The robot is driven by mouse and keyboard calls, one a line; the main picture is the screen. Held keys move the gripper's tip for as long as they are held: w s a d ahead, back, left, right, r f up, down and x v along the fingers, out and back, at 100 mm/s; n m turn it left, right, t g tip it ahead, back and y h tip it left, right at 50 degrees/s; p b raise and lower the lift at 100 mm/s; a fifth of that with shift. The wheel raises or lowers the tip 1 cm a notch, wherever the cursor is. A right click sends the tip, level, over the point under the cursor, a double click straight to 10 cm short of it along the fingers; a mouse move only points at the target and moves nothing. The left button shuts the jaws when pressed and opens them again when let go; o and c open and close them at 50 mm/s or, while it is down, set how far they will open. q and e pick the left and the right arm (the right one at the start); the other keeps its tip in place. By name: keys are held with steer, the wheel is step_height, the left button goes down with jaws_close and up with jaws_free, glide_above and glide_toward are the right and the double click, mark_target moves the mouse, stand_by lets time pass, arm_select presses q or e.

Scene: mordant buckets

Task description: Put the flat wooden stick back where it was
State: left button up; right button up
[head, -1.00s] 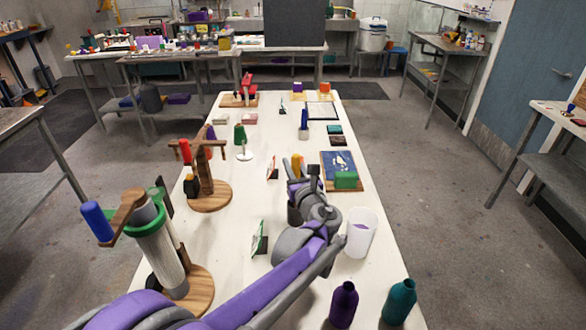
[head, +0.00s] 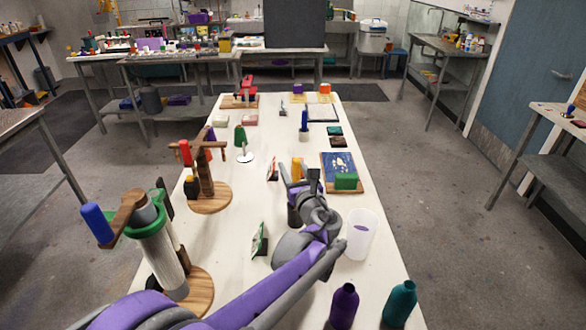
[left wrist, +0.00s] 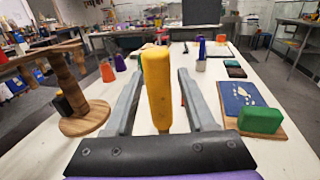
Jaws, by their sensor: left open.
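I cannot make out a flat wooden stick in either view. My left gripper (head: 300,176) is open over the near middle of the white table. A yellow rounded upright thing (left wrist: 157,88) stands between its two grey fingers in the left wrist view, with a gap on each side. The same yellow thing (head: 296,168) shows in the head view, above a dark cup (head: 293,215) partly hidden by my wrist. I cannot tell whether it stands in that cup. My right gripper is not in view.
A whitish translucent cup (head: 361,236) stands right of my wrist. A purple bottle (head: 344,305) and a teal bottle (head: 400,302) stand at the near edge. A green block (head: 346,181) lies on a blue-faced board. A wooden stand (head: 207,185) and a white column with a crank (head: 165,257) stand left.

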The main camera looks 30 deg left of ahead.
arm_select(q)
steer(key=v, duration=1.2)
steer(key=shift+b, duration=0.35)
steer(key=shift+s, duration=0.1)
